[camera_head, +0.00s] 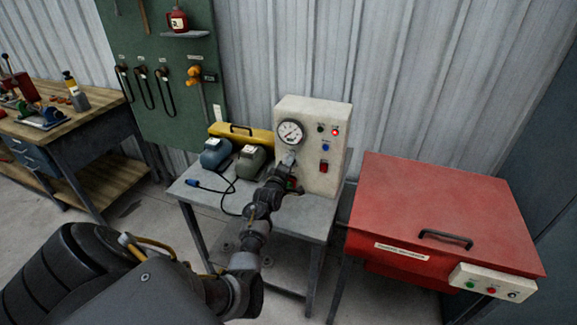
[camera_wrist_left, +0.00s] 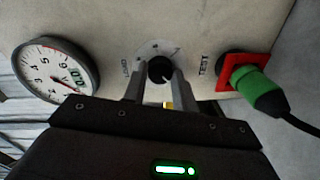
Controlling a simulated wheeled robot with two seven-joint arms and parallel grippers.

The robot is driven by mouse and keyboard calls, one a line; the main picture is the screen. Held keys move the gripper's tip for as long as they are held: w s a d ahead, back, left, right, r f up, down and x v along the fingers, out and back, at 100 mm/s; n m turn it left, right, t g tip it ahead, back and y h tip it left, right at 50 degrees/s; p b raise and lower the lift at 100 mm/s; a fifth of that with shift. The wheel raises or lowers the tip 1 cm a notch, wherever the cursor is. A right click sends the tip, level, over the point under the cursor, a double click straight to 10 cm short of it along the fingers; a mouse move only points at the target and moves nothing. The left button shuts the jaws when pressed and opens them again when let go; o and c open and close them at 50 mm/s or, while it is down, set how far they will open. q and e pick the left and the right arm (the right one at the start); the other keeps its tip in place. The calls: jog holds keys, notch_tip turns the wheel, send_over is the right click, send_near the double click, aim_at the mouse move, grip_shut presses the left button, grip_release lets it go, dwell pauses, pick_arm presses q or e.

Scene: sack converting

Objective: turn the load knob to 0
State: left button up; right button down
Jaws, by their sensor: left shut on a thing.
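The load knob (camera_wrist_left: 160,70) is a small black knob on a round pale dial on the cream test panel (camera_head: 312,160). In the left wrist view my left gripper (camera_wrist_left: 158,84) has its two fingers on either side of the knob, shut on it. In the head view my left gripper (camera_head: 287,165) reaches the panel below the gauge and hides the knob. The dial's numbers are too small to read. My right gripper is not in view.
A round gauge (camera_head: 290,133) sits above, with a red lamp (camera_head: 335,131) and switches to its right. A green plug (camera_wrist_left: 248,80) in a red socket is close beside the knob, with a black cable. Motors stand left on the table (camera_head: 215,196); a red cabinet (camera_head: 430,200) stands right.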

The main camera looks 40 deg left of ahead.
pick_arm(q)
jog(key=shift+n, duration=0.4)
jog(key=o, duration=1)
jog(key=shift+c, duration=0.2)
jog(key=b+v, duration=0.1)
jog(key=v, duration=0.9)
jog(key=shift+s, duration=0.35)
jog(key=shift+d, duration=0.15)
